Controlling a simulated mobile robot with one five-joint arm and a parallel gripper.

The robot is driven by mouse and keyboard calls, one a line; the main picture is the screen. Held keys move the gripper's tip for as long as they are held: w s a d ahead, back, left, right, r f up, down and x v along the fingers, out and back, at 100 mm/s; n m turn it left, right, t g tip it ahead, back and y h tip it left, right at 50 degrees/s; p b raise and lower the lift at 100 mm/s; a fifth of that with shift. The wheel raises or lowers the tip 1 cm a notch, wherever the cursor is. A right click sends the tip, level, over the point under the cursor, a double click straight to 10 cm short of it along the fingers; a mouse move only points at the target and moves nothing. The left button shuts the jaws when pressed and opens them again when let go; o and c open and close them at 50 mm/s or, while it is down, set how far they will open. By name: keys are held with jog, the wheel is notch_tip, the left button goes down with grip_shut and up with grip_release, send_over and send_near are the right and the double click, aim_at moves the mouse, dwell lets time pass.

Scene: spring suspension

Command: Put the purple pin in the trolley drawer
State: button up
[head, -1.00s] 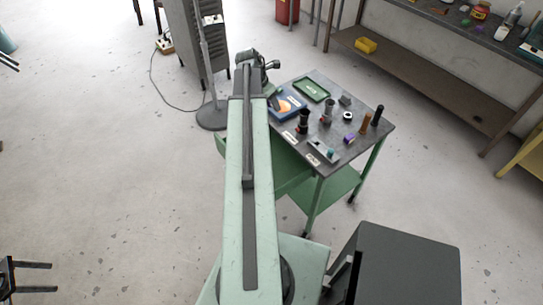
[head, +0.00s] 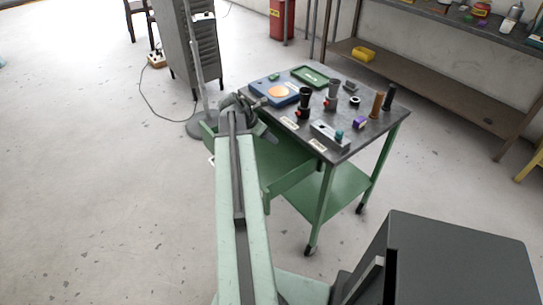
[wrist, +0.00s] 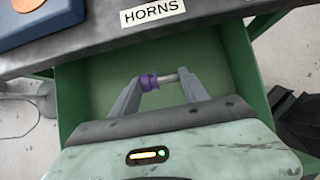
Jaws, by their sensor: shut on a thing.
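My gripper (wrist: 158,80) is shut on the purple pin (wrist: 149,82), which has a purple head at the left finger and a grey shank reaching to the right finger. The pin lies crosswise between the fingertips. In the wrist view it is over the open green trolley drawer (wrist: 82,85), whose visible floor is bare; its height above the floor is hard to tell. In the head view my gripper (head: 246,108) is beside the trolley's left edge, above the pulled-out drawer (head: 290,186), and the pin cannot be made out there.
The trolley top (head: 335,86) carries a blue tray (head: 272,90), a green tray (head: 309,76), a purple block (head: 360,122) and several cylinders. A "HORNS" label (wrist: 152,12) is above the drawer. A lamp stand (head: 201,70) is to the left. A dark box (head: 455,260) is at front right.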

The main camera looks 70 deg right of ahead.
notch_tip(320, 180, down, 10)
jog(key=b, duration=1)
jog(key=shift+f, duration=0.2)
jog(key=shift+r, duration=0.25)
jog(key=shift+f, duration=0.25)
jog(key=o, duration=1.5)
jog(key=shift+r, duration=0.1)
jog(key=shift+r, duration=0.35)
jog(key=p+v, duration=1)
jog(key=v, duration=0.1)
jog(key=shift+a+r, duration=0.25)
jog(key=shift+a, duration=0.05)
